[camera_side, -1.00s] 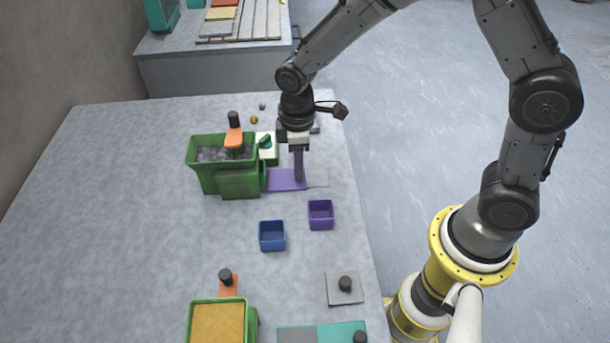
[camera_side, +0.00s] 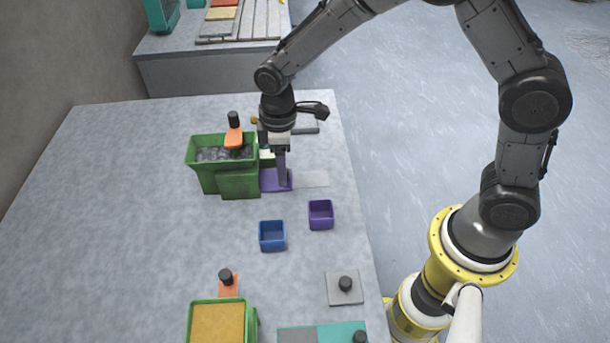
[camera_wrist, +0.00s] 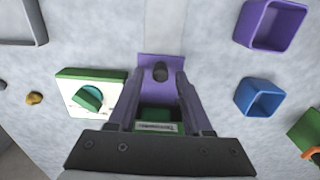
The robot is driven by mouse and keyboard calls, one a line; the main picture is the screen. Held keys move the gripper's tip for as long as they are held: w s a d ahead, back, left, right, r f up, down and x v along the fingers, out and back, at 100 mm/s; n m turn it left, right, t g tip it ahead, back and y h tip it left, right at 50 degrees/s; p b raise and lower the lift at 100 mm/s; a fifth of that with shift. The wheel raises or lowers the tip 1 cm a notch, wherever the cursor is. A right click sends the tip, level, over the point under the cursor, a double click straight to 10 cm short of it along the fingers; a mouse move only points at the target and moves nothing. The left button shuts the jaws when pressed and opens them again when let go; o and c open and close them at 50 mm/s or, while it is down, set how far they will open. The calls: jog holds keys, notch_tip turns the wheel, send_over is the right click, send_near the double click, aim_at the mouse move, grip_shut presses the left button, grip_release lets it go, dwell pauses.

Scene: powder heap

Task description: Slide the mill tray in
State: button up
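The mill (camera_side: 240,184) is a green body with a hopper of dark grey lumps and an orange lever (camera_side: 235,138) with a black knob. Its flat purple tray (camera_side: 270,181) lies partly in the right side of the mill, its outer end still outside. My gripper (camera_side: 283,183) points down at that outer end. In the wrist view the two fingertips (camera_wrist: 162,80) are on either side of a dark round spot on the purple tray (camera_wrist: 147,61). Whether they clamp it is unclear. Part of the green mill shows between the fingers.
A purple box (camera_side: 321,214) and a blue box (camera_side: 272,236) stand in front of the tray. A white panel with a green knob (camera_wrist: 88,97) is beside the mill. A yellow-filled green bin (camera_side: 217,322) and a grey plate (camera_side: 344,288) are nearer.

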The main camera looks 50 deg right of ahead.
jog(key=shift+s+d+r, duration=0.1)
jog(key=shift+r, duration=3.6)
jog(key=shift+d+r, duration=0.2)
jog(key=shift+r, duration=0.05)
jog(key=s+d+r+m+t, duration=0.2)
jog(key=s+d+r, duration=0.25)
jog(key=r, duration=0.25)
jog(key=s+d+r+m+t, duration=0.1)
jog(key=s+d+r+t, duration=0.1)
jog(key=s+d+r, duration=0.4)
jog(key=s+f+m+t, duration=0.1)
jog(key=s+m, duration=0.5)
jog(key=s, duration=0.6)
jog(key=shift+d+f+t, duration=0.25)
jog(key=shift+f+t, duration=0.05)
jog(key=shift+f, duration=0.45)
